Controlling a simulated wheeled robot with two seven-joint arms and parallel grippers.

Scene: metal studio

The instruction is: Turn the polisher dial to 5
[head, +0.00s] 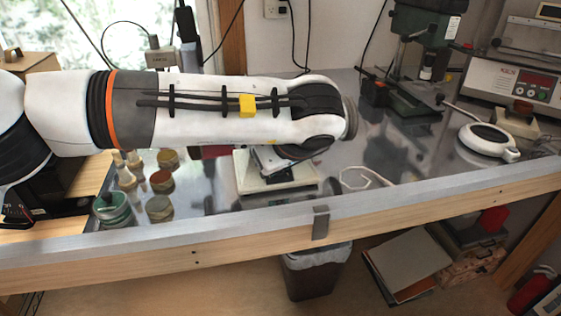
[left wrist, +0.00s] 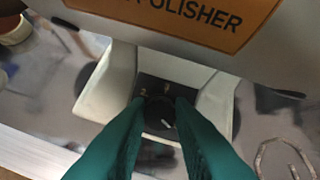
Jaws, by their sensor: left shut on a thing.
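The polisher (head: 250,184) is a pale machine on the metal bench, mostly hidden under my left arm in the head view. In the left wrist view its orange "POLISHER" label (left wrist: 205,14) is at the top and its pale base (left wrist: 105,88) lies below. The black dial (left wrist: 160,114) sits on a dark panel with small white marks; a white line on it points toward the lower right. I cannot tell which number it indicates. My left gripper (left wrist: 161,105) has teal fingers on both sides of the dial, shut on it. My right gripper is in neither view.
Several small jars (head: 160,208) stand left of the polisher. A pale bent strip (head: 365,179) lies to its right. A round white device (head: 487,140), a green drill stand (head: 425,35) and a panelled machine (head: 515,85) stand farther right. The bench's front edge (head: 320,212) is close.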

